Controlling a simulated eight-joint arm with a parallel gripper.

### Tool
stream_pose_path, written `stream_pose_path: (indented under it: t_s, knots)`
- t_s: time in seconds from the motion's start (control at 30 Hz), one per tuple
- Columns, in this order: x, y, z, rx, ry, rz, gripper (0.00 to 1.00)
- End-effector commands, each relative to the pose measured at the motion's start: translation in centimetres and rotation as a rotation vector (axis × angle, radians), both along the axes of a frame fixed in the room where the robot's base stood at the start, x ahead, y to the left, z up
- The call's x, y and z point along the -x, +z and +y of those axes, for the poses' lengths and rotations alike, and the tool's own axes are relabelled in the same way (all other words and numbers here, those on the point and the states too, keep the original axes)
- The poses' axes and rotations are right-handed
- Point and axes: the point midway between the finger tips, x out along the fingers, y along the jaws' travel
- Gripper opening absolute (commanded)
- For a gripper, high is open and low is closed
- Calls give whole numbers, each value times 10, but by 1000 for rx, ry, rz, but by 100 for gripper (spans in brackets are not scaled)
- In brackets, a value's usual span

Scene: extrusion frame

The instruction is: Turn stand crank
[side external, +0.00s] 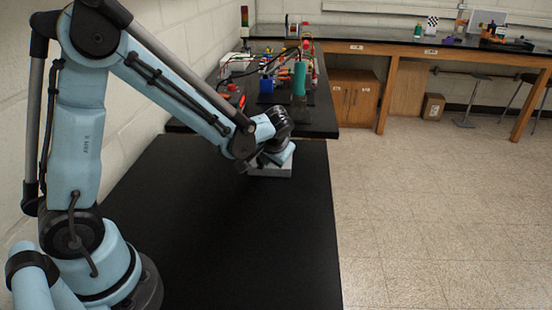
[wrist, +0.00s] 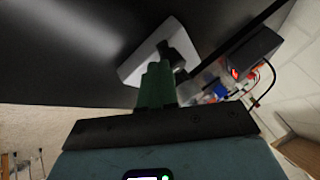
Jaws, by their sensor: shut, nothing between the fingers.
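The stand shows as a pale grey block (side external: 270,171) near the far edge of the black table in the side view. It also shows in the wrist view (wrist: 136,66), beyond my fingers. A dark part (wrist: 183,45) sits at its right side; I cannot tell for sure that it is the crank. My gripper (wrist: 156,75) has green fingers that are shut together with nothing between them. The fingertips overlap the stand in the wrist view; I cannot tell whether they touch it. In the side view my wrist hides the fingers and most of the stand's top.
A second bench behind holds a blue block (side external: 266,85), a green cylinder (side external: 299,78) and several cables and parts. A dark box with a red light (wrist: 250,55) shows in the wrist view. The black table (side external: 230,235) is bare in front of the stand.

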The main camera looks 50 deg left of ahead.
Motion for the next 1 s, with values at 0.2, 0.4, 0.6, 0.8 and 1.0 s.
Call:
stream_pose_path:
  t_s: [0.2, 0.4, 0.6, 0.8, 1.0]
  knots:
    - [8, 0, 9, 1, -107, 0, 0]
    - [15, 0, 18, -1, -205, -1, 0]
    - [20, 0, 27, -1, -306, -1, 0]
    - [24, 0, 36, 0, -404, -1, 0]
    - [27, 0, 46, 0, -503, -3, 0]
